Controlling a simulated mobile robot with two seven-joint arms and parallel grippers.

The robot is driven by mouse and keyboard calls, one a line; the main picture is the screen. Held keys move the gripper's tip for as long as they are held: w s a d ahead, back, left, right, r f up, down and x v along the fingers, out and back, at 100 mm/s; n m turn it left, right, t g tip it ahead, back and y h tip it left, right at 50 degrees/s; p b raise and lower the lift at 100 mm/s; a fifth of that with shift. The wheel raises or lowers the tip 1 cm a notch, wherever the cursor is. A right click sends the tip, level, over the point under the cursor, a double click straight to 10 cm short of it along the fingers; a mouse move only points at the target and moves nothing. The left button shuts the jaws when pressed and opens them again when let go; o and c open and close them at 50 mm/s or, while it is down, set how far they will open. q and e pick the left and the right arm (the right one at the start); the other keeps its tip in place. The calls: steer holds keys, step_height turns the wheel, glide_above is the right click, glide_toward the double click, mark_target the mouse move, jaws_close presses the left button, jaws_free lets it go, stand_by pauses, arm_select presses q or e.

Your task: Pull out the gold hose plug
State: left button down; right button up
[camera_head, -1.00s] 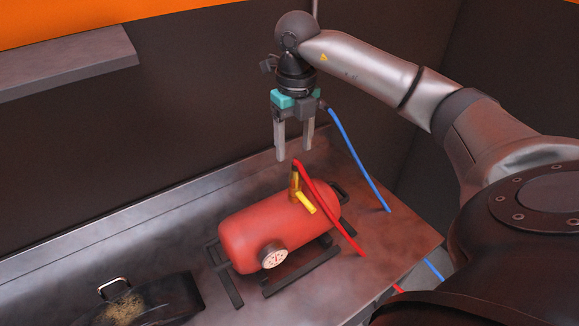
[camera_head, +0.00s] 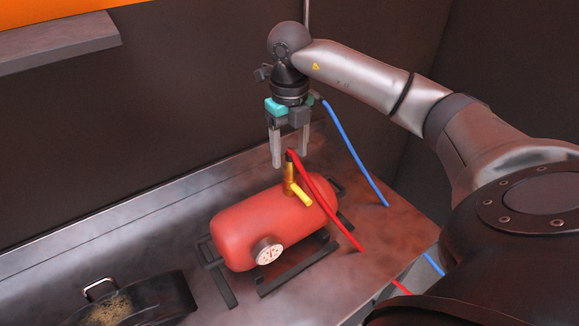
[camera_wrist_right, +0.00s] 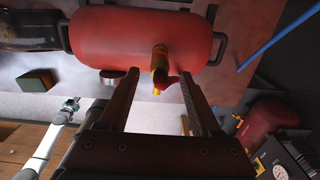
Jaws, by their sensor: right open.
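A red hose (camera_head: 325,204) runs from the plug's top down to the right. My right gripper (camera_head: 290,164) points down, open, with its fingers around the hose end at the plug's top. In the right wrist view, the gold plug (camera_wrist_right: 159,60) and red hose end (camera_wrist_right: 168,82) lie between the spread fingers (camera_wrist_right: 159,76); contact is not clear. A small arm with a teal gripper (camera_wrist_right: 70,104), apparently my left, shows there; its jaws are too small to read.
The tank sits on dark feet on a metal bench (camera_head: 355,235). A black pan-like container (camera_head: 135,300) stands at the front left. A blue hose (camera_head: 352,150) hangs right of the gripper. A grey shelf (camera_head: 60,40) juts from the back wall.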

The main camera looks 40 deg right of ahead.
mark_target(289, 154)
step_height(289, 154, down, 4)
steer(key=shift+f+b, duration=0.15)
steer(key=shift+b, duration=1)
stand_by(0.4)
jaws_close()
stand_by(0.3)
stand_by(0.9)
steer(key=shift+r+p, duration=2.65)
steer(key=shift+r, duration=0.45)
